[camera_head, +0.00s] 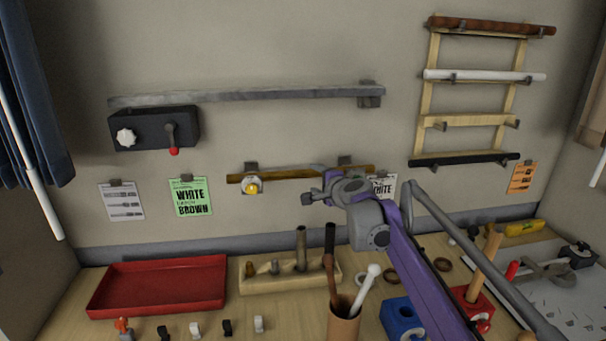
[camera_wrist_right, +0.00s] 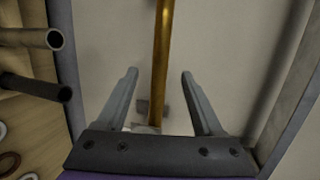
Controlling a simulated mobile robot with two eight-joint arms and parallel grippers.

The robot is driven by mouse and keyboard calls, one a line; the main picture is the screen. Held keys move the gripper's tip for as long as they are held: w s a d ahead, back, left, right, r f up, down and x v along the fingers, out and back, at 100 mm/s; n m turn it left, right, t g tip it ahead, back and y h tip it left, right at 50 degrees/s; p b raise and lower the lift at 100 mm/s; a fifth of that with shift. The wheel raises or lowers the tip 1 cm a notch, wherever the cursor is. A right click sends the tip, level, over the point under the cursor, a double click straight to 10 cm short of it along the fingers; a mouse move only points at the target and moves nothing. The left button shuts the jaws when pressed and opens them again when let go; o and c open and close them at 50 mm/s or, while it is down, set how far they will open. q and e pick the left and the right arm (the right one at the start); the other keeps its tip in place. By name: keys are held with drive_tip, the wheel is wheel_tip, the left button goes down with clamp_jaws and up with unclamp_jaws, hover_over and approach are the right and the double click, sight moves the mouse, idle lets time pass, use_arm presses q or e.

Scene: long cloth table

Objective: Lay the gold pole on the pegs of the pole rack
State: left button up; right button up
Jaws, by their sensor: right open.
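The gold pole (camera_head: 290,174) lies level across two wall brackets, below the long grey rail. In the right wrist view the gold pole (camera_wrist_right: 161,60) runs between the fingers of my right gripper (camera_wrist_right: 158,74), which is open, with gaps on both sides. In the head view my right gripper (camera_head: 309,183) is at the right half of the pole, partly overlapping it. The pole rack (camera_head: 428,92) hangs on the wall at upper right. It carries a brown pole on top, a white pole below it and a black pole at the bottom. The pegs (camera_head: 440,127) between white and black are empty.
A yellow knob (camera_head: 252,186) on a plate is by the pole's left part. A black lever box (camera_head: 153,129) is on the wall at left. A red tray (camera_head: 160,284), a wooden block with upright tubes (camera_head: 290,275) and a cup (camera_head: 344,322) stand on the table below.

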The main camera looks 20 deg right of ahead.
sight(306, 174)
drive_tip(key=x, duration=0.6)
drive_tip(key=shift+w+a, duration=0.15)
drive_tip(key=shift+w, duration=0.15)
drive_tip(key=shift+s, duration=0.1)
clamp_jaws()
